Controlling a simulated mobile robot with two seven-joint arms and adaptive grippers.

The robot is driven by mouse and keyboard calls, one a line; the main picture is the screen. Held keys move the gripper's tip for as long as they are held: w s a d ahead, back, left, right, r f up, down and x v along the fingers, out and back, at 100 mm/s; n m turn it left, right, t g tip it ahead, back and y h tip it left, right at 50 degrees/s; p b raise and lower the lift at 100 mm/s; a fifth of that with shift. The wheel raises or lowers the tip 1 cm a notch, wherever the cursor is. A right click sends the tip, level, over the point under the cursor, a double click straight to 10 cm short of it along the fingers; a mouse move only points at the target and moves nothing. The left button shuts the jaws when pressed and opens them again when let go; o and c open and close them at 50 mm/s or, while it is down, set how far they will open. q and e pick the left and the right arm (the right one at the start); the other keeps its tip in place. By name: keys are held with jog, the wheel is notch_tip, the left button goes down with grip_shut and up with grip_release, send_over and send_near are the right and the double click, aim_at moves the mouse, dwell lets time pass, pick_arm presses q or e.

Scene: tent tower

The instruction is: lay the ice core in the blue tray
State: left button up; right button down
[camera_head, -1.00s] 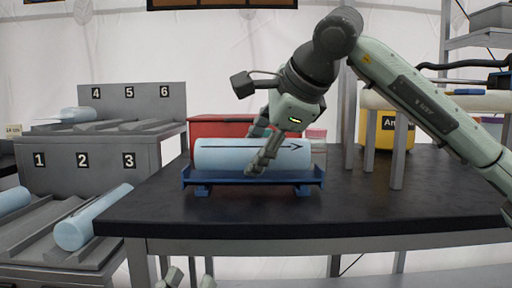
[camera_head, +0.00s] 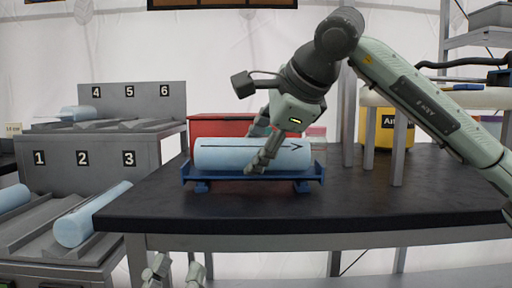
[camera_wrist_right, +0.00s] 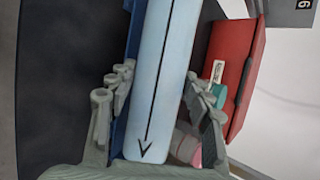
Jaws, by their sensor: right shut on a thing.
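The pale blue ice core (camera_head: 225,154), marked with a black arrow pointing right, lies level in the blue tray (camera_head: 230,178) on the dark table. In the right wrist view the core (camera_wrist_right: 163,70) runs lengthwise, with the blue tray (camera_wrist_right: 119,137) showing along its side.
A red box (camera_head: 222,125) stands behind the tray. A numbered grey rack (camera_head: 90,180) at the left holds other cores (camera_head: 92,215). A yellow container (camera_head: 385,130) and a shelf stand at the back right. The table (camera_head: 400,205) is clear right of the tray.

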jog(key=shift+f, duration=0.6)
jog(key=c, duration=1)
grip_release()
jog(key=o, duration=0.4)
jog(key=shift+r, duration=0.1)
jog(key=shift+s+d+r, duration=0.15)
jog(key=shift+d+r, duration=0.05)
jog(key=shift+r, duration=0.15)
jog(key=v, duration=1.1)
jog(key=shift+r, duration=0.1)
